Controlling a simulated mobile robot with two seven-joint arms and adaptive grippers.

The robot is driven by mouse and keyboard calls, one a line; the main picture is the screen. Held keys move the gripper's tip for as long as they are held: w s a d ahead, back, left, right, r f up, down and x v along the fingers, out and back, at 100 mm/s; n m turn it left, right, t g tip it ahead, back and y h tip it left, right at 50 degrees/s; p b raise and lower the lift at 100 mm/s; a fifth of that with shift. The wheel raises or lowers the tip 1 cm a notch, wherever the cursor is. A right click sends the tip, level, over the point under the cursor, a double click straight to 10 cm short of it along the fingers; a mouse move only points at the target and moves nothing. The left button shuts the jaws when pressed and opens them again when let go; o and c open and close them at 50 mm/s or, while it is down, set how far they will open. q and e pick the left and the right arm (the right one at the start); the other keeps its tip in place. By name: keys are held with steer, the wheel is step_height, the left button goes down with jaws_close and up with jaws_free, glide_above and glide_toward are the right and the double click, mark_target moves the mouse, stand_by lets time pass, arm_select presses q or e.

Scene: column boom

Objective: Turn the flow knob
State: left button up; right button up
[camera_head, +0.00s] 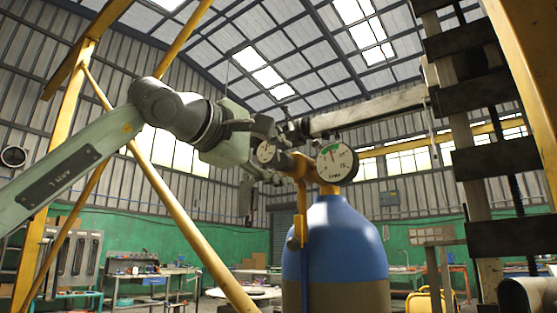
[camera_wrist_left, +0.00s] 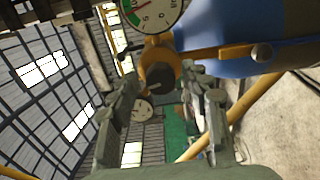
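A blue gas cylinder (camera_head: 335,240) stands upright at the centre of the head view, with a brass-coloured regulator (camera_head: 298,164) on top. A large round gauge (camera_head: 336,162) and a smaller gauge (camera_head: 266,152) sit on the regulator. In the left wrist view the dark round flow knob (camera_wrist_left: 158,78) with a pale pointer mark sits on the regulator's end. My left gripper (camera_head: 274,154) is at the regulator's left side. Its fingers are open, one on each side of the knob in the wrist view; contact cannot be told. The knob is not clear in the head view. My right gripper is out of view.
Yellow frame posts (camera_head: 175,195) cross the left side, and another yellow post (camera_head: 530,80) stands at upper right. A pale boom (camera_head: 370,108) meets a dark slatted column at right. Workbenches (camera_head: 150,275) stand far back.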

arm_select(q)
steer(key=v, duration=1.2)
stand_by(0.5)
